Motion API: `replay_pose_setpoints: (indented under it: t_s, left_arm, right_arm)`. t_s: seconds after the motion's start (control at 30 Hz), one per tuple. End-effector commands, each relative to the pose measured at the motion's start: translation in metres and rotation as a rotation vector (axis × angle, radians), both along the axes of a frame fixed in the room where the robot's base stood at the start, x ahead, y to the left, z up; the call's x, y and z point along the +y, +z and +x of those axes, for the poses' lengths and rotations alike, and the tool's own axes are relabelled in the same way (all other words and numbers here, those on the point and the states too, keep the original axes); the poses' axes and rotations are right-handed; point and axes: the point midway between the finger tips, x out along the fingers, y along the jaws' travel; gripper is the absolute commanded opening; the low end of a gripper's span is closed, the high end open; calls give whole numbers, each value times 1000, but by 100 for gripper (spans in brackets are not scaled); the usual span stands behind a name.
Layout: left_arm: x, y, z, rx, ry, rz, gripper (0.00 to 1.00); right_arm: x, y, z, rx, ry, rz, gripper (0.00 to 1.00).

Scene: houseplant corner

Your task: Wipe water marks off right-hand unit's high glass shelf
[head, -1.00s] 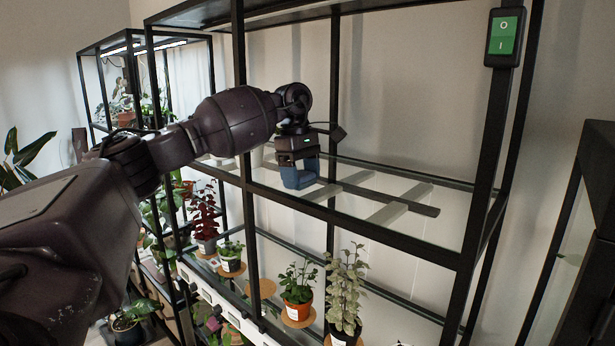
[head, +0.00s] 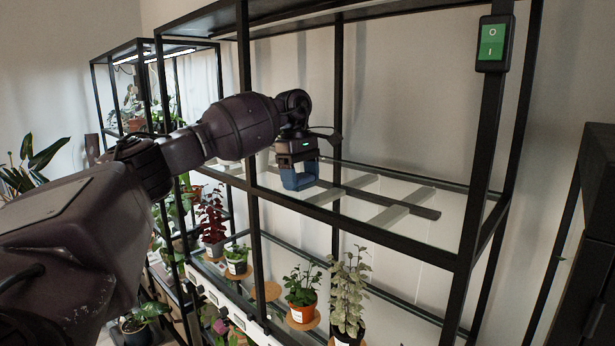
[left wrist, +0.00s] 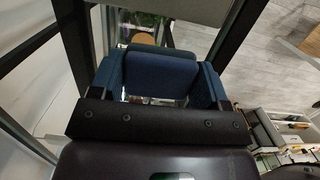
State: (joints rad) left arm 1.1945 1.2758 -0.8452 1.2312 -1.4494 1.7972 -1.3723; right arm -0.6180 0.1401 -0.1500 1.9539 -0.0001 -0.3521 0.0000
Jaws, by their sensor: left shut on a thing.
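The right-hand unit's high glass shelf (head: 376,221) sits in a black metal frame. Pale and dark grey bands lie across it; I cannot tell whether these are water marks, reflections or strips. My left gripper (head: 298,184) reaches in from the left, low over the left part of this shelf. Its blue fingers point down, and I cannot tell whether they touch the glass. In the left wrist view, the left gripper (left wrist: 156,85) is shut on a blue pad (left wrist: 154,74), which sits between its two blue fingers. My right gripper is not in view.
A black upright (head: 249,130) stands close beside my left arm. A green switch box (head: 493,43) is on the front right post. Potted plants (head: 302,293) stand on the lower shelf. Another plant unit (head: 127,95) is at the back left.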

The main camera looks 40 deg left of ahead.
Motion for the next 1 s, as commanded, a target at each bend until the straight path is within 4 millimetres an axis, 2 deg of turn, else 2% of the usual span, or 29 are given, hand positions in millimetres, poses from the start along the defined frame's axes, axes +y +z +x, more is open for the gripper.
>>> replay_pose_setpoints:
  t_s: [0.03, 0.43, 0.7, 1.0]
  left_arm:
    - [22, 9, -2, -13, 42, 9, 47]
    - [47, 15, 0, -19, 40, 7, 47]
    - [48, 18, 0, -19, 39, 8, 47]
    - [29, 19, -1, -19, 38, 7, 47]
  right_arm:
    - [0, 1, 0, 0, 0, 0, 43]
    - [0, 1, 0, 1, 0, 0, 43]
    - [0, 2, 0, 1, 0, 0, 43]
    - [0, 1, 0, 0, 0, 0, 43]
